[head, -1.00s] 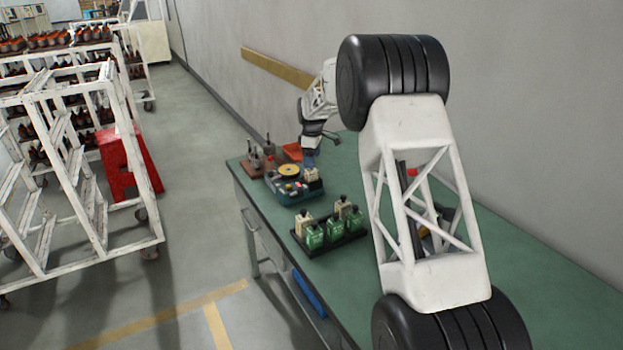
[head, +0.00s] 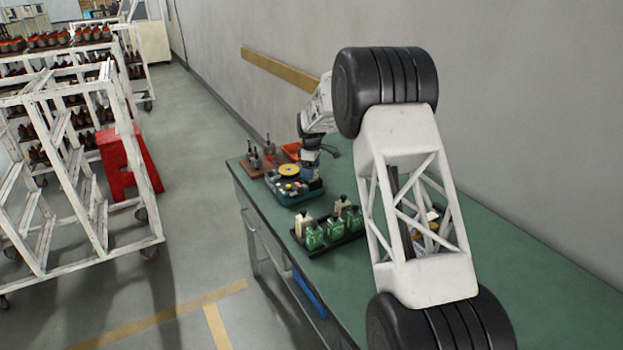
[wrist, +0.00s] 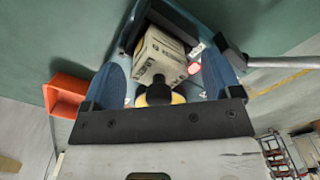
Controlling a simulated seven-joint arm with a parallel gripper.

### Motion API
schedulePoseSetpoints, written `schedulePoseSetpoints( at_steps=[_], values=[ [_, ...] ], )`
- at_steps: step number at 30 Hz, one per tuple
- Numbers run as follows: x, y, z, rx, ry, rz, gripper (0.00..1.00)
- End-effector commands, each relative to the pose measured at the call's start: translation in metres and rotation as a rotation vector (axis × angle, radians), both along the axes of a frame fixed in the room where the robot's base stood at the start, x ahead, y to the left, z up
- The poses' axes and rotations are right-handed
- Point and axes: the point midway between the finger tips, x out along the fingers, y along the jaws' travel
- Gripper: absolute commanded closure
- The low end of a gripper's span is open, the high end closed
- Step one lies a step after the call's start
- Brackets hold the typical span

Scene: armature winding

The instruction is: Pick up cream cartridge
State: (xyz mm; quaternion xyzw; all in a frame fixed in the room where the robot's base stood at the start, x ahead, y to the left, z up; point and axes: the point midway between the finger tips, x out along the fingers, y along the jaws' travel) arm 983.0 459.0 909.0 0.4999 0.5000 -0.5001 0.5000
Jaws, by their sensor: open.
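A cream cartridge (wrist: 160,58) with dark print and a black cap shows in the wrist view between the two blue fingers of my gripper (wrist: 180,50). The jaws are open, with black pieces at their tips; I cannot tell whether they touch the cartridge. In the head view my gripper (head: 308,157) is small and sits above the back right of a blue-teal tray (head: 287,199). The cartridge cannot be made out clearly there. Other cream cartridges (head: 303,226) stand with green ones (head: 336,231) in a black rack (head: 321,248).
A yellow disc (head: 289,171) lies on the tray. An orange bin (head: 291,151) is close by, also seen in the wrist view (wrist: 64,93). A brown stand (head: 254,170) is at the table's far end. The wall runs along the right; green tabletop (head: 520,265) is clear.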

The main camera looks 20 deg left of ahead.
Motion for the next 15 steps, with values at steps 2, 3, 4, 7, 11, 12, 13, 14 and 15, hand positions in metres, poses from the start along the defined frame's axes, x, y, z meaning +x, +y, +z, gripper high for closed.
schedulePoseSetpoints(
  at_steps=[2, 3, 4, 7, 11, 12, 13, 14, 15],
  values=[
    [0.0000, 0.0000, 0.0001, 0.000, 0.000, 0.000, 0.16],
    [0.0000, -0.0001, 0.0001, 0.000, 0.000, 0.000, 0.16],
    [0.0000, -0.0001, 0.0001, 0.000, 0.000, 0.000, 0.16],
    [0.0000, 0.0000, 0.0002, 0.000, 0.000, 0.000, 0.16],
    [0.0001, 0.0000, 0.0003, 0.000, 0.000, 0.000, 0.16],
    [0.0001, 0.0000, 0.0003, 0.000, 0.000, 0.000, 0.22],
    [0.0000, 0.0000, 0.0003, 0.000, 0.000, 0.000, 0.27],
    [0.0000, 0.0000, 0.0003, 0.000, 0.000, 0.000, 0.31],
    [0.0000, 0.0000, 0.0003, 0.000, 0.000, 0.000, 0.38]
  ],
)
